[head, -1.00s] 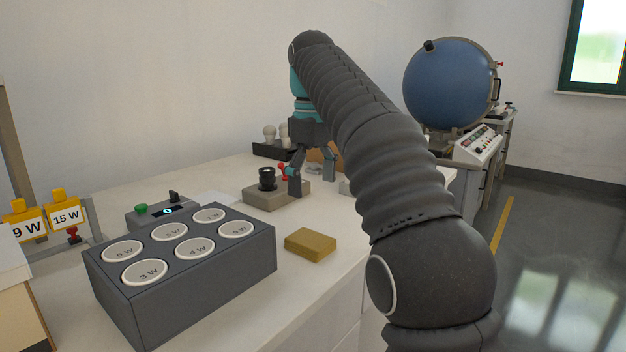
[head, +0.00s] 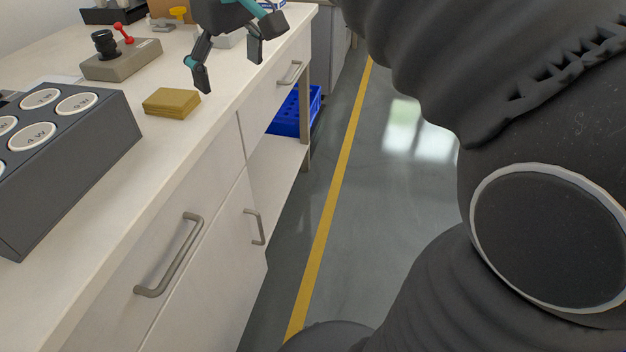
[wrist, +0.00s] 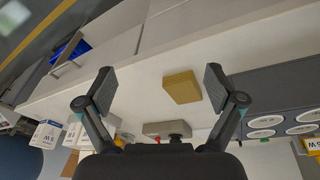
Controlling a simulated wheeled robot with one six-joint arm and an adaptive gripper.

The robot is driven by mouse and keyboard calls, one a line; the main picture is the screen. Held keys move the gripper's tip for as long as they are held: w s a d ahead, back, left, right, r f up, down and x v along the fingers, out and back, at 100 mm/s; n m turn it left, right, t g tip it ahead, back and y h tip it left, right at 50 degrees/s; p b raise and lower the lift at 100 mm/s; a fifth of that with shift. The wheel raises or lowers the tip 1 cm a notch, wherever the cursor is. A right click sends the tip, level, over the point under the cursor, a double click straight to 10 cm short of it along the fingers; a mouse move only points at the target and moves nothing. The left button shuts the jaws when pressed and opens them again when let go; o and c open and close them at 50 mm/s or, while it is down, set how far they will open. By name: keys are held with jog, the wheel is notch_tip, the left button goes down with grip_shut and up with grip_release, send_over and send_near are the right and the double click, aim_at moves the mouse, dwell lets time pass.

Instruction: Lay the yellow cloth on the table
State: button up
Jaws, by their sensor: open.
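The yellow cloth (head: 171,103) is a folded, mustard-coloured pad lying flat on the white table (head: 130,180), close to its front edge. It also shows in the wrist view (wrist: 182,87), between and beyond my fingertips. My gripper (head: 230,68) is open and empty, to the right of the cloth and apart from it in the head view. Its two spread fingers (wrist: 160,88) frame the cloth in the wrist view. No part of the cloth is hidden by the fingers.
A dark grey box with round labelled sockets (head: 95,140) stands left of the cloth. A grey-beige fixture with a black socket and red lever (head: 121,64) stands behind it. Drawer handles (head: 170,262) jut from the table front. A blue crate (head: 296,110) sits on the shelf below.

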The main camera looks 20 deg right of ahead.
jog(key=s+d+f+m+t, duration=0.1)
jog(key=s+d+f+m, duration=0.1)
jog(key=s+f, duration=0.6)
jog(key=s+d+f+m+t, duration=0.1)
jog(key=s+d+f+m, duration=0.2)
jog(key=s+f, duration=0.5)
notch_tip(320, 180, down, 3)
jog(key=shift+s+d+r+t, duration=0.15)
jog(key=shift+s+d+t, duration=0.2)
jog(key=shift+d, duration=0.35)
